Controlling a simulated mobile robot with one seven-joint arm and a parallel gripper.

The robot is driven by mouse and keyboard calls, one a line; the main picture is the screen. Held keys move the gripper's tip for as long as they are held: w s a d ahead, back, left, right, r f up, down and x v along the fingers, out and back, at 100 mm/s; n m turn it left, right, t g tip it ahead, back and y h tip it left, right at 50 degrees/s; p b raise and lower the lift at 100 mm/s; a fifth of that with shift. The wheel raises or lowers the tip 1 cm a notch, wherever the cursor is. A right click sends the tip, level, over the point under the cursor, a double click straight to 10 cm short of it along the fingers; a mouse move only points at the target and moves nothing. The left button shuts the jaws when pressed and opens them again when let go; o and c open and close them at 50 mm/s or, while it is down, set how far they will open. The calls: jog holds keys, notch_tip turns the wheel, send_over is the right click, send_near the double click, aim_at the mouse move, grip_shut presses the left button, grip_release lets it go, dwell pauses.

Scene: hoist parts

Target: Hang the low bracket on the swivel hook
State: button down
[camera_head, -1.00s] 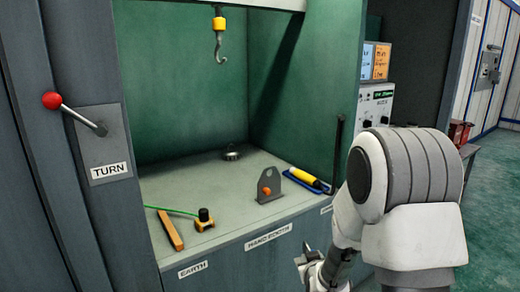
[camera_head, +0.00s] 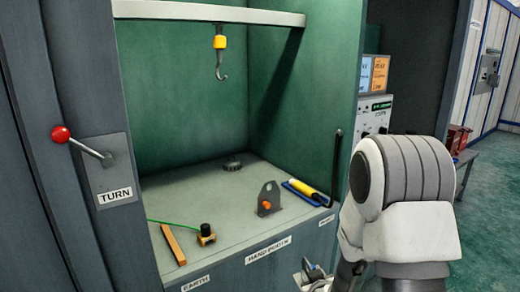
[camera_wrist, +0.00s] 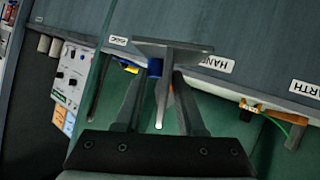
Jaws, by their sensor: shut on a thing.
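My gripper (camera_head: 318,276) is low in front of the booth in the head view. In the wrist view its fingers (camera_wrist: 160,105) are shut on a grey bracket (camera_wrist: 185,49) with a flat plate, a stem and a blue knob (camera_wrist: 155,67). Only a small part of the held bracket shows in the head view. The swivel hook (camera_head: 221,72) hangs empty under a yellow block (camera_head: 220,42) from the beam. My gripper is well below and right of it, outside the booth. A second grey bracket (camera_head: 269,193) with a hole and an orange knob stands upright on the booth floor.
The booth floor (camera_head: 225,190) holds a yellow-and-blue tool (camera_head: 306,190), a dark round part (camera_head: 232,165), a wooden bar (camera_head: 173,244) and a small clamp (camera_head: 206,235) with a green cable. A red-knobbed TURN lever (camera_head: 84,146) is at left. The space under the hook is clear.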

notch_tip(320, 180, up, 10)
jog(key=p, duration=0.7)
jog(key=shift+f+p, duration=0.25)
jog(key=shift+p, duration=0.15)
jog(key=shift+w+a, duration=0.1)
jog(key=shift+w, duration=0.05)
